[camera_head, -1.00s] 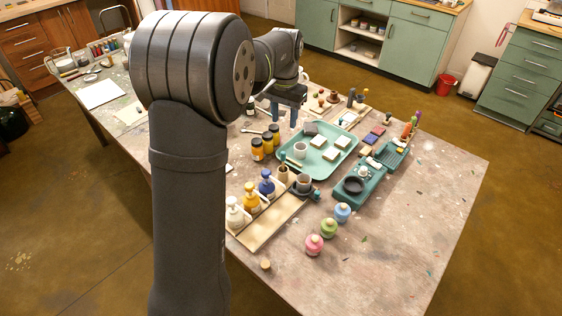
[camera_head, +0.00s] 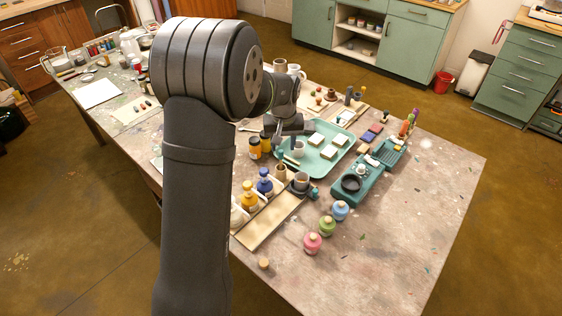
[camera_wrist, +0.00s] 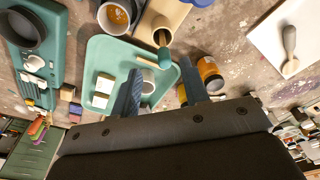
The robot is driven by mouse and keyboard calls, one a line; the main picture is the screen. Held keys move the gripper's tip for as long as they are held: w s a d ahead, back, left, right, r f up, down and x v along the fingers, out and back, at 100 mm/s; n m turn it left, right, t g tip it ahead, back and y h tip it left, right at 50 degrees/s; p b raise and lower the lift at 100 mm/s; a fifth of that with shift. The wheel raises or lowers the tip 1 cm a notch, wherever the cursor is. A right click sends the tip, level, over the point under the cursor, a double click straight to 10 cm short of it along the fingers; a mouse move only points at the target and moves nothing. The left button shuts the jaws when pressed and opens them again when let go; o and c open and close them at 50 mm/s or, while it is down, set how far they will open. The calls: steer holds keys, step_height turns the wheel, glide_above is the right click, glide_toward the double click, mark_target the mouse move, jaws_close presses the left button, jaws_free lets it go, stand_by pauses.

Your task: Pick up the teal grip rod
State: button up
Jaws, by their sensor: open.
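The teal grip rod (camera_wrist: 164,55) stands in a brown wooden cup (camera_wrist: 152,28), its teal end toward the wrist camera. In the head view its teal top (camera_head: 281,155) shows above the cup (camera_head: 281,173). My gripper (camera_wrist: 160,67) is open and empty, its two dark blue fingers apart. In the wrist view the teal end lies between the fingertips. I cannot tell the remaining height gap between them. The lower part of the rod is hidden in the cup.
A teal tray (camera_head: 330,169) with pale blocks and a cup lies right of the rod. Yellow jars (camera_head: 254,149) stand to its left. A grey cup (camera_head: 301,182) and blue bottle (camera_head: 265,183) stand close by. A teal device (camera_head: 345,196) lies farther right. The table's front right is mostly clear.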

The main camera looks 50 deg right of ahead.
mark_target(281, 159)
steer(key=f, duration=0.5)
steer(key=w+f, duration=0.1)
steer(key=f, duration=0.1)
steer(key=shift+w+d+f, duration=0.1)
steer(key=shift+d+f, duration=0.1)
steer(key=shift+f, duration=0.05)
jaws_close()
